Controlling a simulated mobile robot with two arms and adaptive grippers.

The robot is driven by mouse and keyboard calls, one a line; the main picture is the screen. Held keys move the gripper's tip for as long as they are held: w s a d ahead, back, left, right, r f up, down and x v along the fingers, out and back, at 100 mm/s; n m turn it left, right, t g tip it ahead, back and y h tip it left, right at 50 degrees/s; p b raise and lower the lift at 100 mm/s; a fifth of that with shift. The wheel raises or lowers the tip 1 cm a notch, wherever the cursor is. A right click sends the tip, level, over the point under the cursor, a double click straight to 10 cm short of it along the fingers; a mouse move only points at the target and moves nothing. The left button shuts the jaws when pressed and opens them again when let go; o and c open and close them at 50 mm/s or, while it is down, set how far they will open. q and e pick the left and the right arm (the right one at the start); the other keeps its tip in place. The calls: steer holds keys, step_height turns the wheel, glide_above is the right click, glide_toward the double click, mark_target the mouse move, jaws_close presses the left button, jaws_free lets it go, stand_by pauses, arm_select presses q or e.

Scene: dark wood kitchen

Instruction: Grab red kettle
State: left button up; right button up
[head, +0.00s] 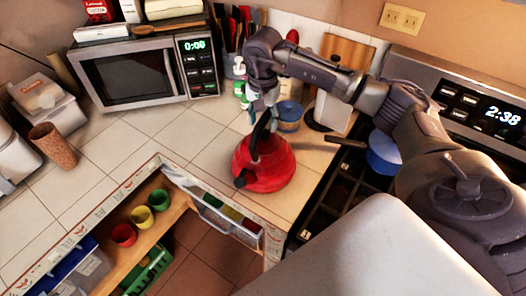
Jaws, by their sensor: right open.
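The red kettle (268,172) stands upright on the tiled counter, near the counter's corner beside the stove. Its dark handle arches over the top and its dark spout points to the lower left. My right arm reaches in from the right, and my right gripper (262,108) hangs just above the kettle's handle, fingers pointing down. The gripper is open. The fingertips overlap the top of the handle in this view, so I cannot tell whether they touch it. My left gripper is not in view.
A microwave (142,71) stands at the back left. A soap bottle (240,78) and a utensil holder are behind the kettle. A blue pot (384,153) sits on the stove at right. An open drawer (226,219) lies below the counter edge. Counter left of the kettle is clear.

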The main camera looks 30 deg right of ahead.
steer(key=shift+f+b, duration=0.25)
steer(key=shift+b, duration=0.2)
stand_by(0.5)
jaws_close()
steer(key=shift+w+r, duration=0.1)
steer(key=shift+w, duration=0.05)
